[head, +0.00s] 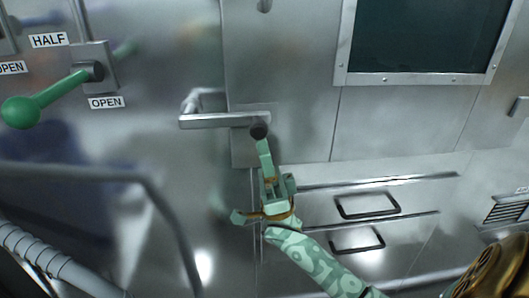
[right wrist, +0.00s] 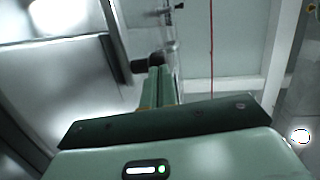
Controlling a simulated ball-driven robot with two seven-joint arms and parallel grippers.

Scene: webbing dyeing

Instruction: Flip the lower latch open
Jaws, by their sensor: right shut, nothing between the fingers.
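The lower latch (head: 210,121) is a metal bar handle on the steel door, lying about level and reaching left from a dark round end (head: 259,131). My right gripper (head: 264,147) is shut and empty. In the head view its fingertips point up and sit just under the dark end of the latch; I cannot tell whether they touch. In the right wrist view the closed fingers (right wrist: 158,84) point at a dark rounded part (right wrist: 157,62), which looks like the same end. My left gripper is not in view.
A green-knobbed lever (head: 50,97) with HALF and OPEN labels is at upper left. A dark window (head: 425,38) is at upper right. Drawers with black handles (head: 368,205) are at lower right. A grey rail (head: 80,175) crosses the lower left.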

